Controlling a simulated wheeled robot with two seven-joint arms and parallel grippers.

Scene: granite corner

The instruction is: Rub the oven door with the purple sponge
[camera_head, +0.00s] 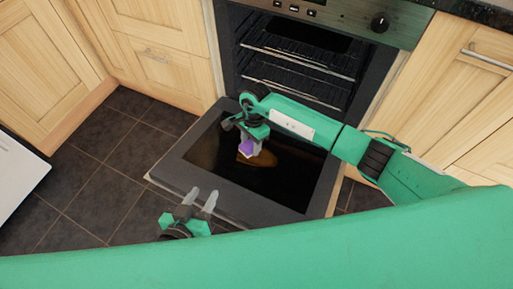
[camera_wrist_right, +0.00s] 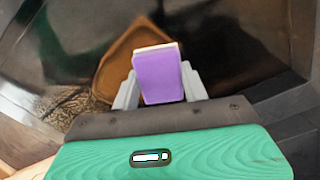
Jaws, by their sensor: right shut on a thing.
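The oven door (camera_head: 190,170) is folded down open, with a dark glass inner face and a grey frame. A brown stain (camera_head: 265,158) lies on the glass and also shows in the right wrist view (camera_wrist_right: 108,68). My right gripper (camera_head: 250,148) is over the door, shut on the purple sponge (camera_wrist_right: 158,76). The sponge also shows in the head view (camera_head: 246,147), at the left edge of the stain. I cannot tell whether it touches the glass. My left gripper (camera_head: 200,198) is open and empty, in front of the door's near edge.
The oven cavity (camera_head: 300,62) with wire racks is open behind the door, below a control panel with a knob (camera_head: 380,22). Wooden cabinets (camera_head: 165,65) stand on both sides. Dark floor tiles (camera_head: 100,195) are clear at the left. A white object (camera_head: 18,180) stands at the far left.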

